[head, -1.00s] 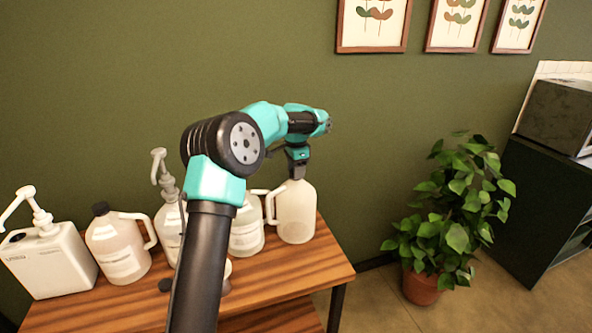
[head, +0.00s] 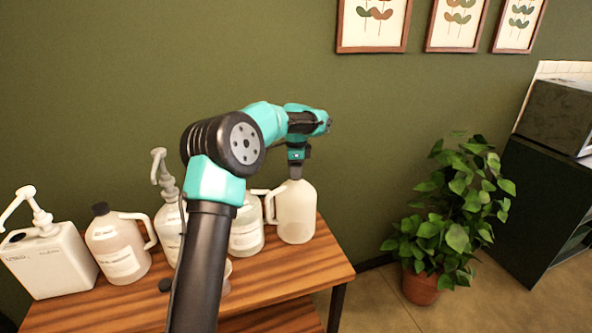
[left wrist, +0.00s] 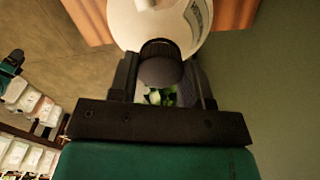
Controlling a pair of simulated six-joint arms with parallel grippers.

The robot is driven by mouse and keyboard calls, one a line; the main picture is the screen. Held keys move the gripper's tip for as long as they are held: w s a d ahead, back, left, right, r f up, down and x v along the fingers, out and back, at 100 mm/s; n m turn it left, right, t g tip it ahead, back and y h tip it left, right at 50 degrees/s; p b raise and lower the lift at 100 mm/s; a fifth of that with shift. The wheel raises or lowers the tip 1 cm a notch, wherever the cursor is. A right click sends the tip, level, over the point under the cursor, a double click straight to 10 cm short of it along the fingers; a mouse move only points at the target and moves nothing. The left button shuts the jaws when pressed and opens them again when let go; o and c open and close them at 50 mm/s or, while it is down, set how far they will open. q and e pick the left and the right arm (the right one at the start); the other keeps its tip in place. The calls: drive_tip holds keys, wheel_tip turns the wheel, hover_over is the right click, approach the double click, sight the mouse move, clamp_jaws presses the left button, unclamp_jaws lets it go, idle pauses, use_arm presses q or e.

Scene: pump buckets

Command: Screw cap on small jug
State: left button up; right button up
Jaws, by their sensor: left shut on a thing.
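A pale translucent jug (head: 297,212) with a side handle stands upright at the right end of the wooden table. My left gripper (head: 296,176) points down over its mouth. In the left wrist view, the gripper (left wrist: 162,75) is shut on a dark ribbed cap (left wrist: 160,64), with one finger on each side. The cap sits over the white jug (left wrist: 150,22) at its neck. I cannot tell how far it is threaded on. The cap is hidden by the fingers in the head view. My right gripper is not in view.
Other containers stand to the left on the wooden table (head: 300,277): a white pump container (head: 50,262), a black-capped jug (head: 120,248) and more partly behind my arm. A potted plant (head: 450,220) stands right of the table. The front right tabletop is clear.

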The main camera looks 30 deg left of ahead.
use_arm(q)
drive_tip(key=m, duration=0.5)
drive_tip(key=shift+m, duration=0.3)
drive_tip(key=m, duration=0.4)
drive_tip(key=shift+m, duration=0.4)
drive_tip(key=o, duration=1)
drive_tip(key=n, duration=0.3)
drive_tip(key=shift+n, duration=0.4)
drive_tip(key=n, duration=0.3)
drive_tip(key=shift+n, duration=0.4)
drive_tip(key=n, duration=0.7)
